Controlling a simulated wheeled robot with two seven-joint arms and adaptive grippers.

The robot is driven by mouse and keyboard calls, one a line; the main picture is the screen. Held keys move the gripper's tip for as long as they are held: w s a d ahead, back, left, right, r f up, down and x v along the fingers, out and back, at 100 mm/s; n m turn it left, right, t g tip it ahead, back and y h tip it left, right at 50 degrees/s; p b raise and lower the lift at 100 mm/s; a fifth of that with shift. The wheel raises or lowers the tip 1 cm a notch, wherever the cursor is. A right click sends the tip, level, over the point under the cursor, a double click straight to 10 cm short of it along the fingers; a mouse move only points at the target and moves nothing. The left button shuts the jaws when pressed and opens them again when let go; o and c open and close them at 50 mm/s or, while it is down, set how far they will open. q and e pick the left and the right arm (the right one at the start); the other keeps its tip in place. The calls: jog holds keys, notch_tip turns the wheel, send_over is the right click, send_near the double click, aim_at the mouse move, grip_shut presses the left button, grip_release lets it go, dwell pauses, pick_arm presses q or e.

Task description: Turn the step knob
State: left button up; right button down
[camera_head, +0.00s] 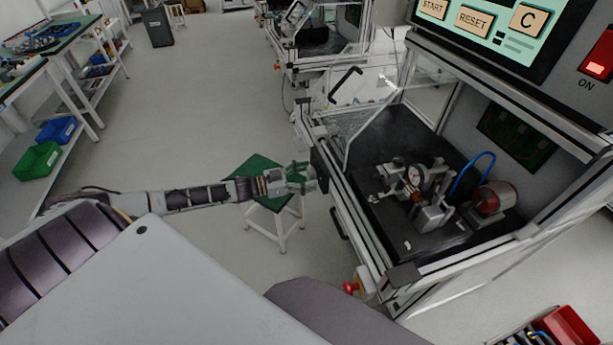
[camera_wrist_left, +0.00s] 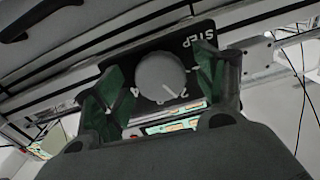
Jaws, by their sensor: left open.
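The step knob (camera_wrist_left: 160,78) is a round grey knob on a black plate (camera_wrist_left: 200,38) marked STEP with white numbers. It shows in the left wrist view, upper middle. My left gripper (camera_wrist_left: 160,92) is open, with one green-padded finger on each side of the knob. A gap shows between the left finger and the knob; whether the right finger touches it I cannot tell. In the head view my left gripper (camera_head: 308,178) is at the left front edge of the test station, at the dark plate (camera_head: 320,172), and hides the knob. My right gripper is not in view.
The test station (camera_head: 375,255) has a framed front edge and a fixture with a dial gauge (camera_head: 414,173) inside. A red emergency button (camera_head: 350,288) sits low on its front. A green-topped stool (camera_head: 258,170) stands below my left forearm. Open floor lies to the left.

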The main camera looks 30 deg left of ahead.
pick_arm(q)
jog(key=c, duration=0.9)
jog(key=shift+c, duration=0.7)
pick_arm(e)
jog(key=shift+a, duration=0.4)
